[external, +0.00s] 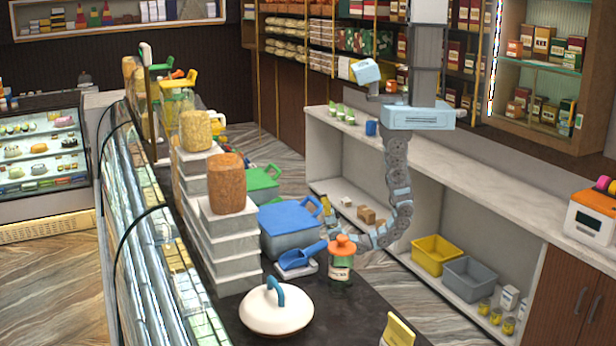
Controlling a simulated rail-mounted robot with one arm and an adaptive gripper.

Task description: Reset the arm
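My arm hangs down from its carriage in the external view and bends left at its lower end, over the dark counter (380,318). My gripper (338,228) is at counter height, close behind the jar with an orange lid (341,268). The gripper is small and partly hidden by the jar's lid. Whether its fingers are open or shut, or touch the jar, I cannot tell. The jar stands upright on the counter.
Near the gripper are a blue-lidded tub (288,230), a blue scoop on a scale (300,260) and a round white lid (276,308). A tiered stand (225,250) rises to the left. Yellow (436,254) and grey (470,278) bins sit on the right shelf.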

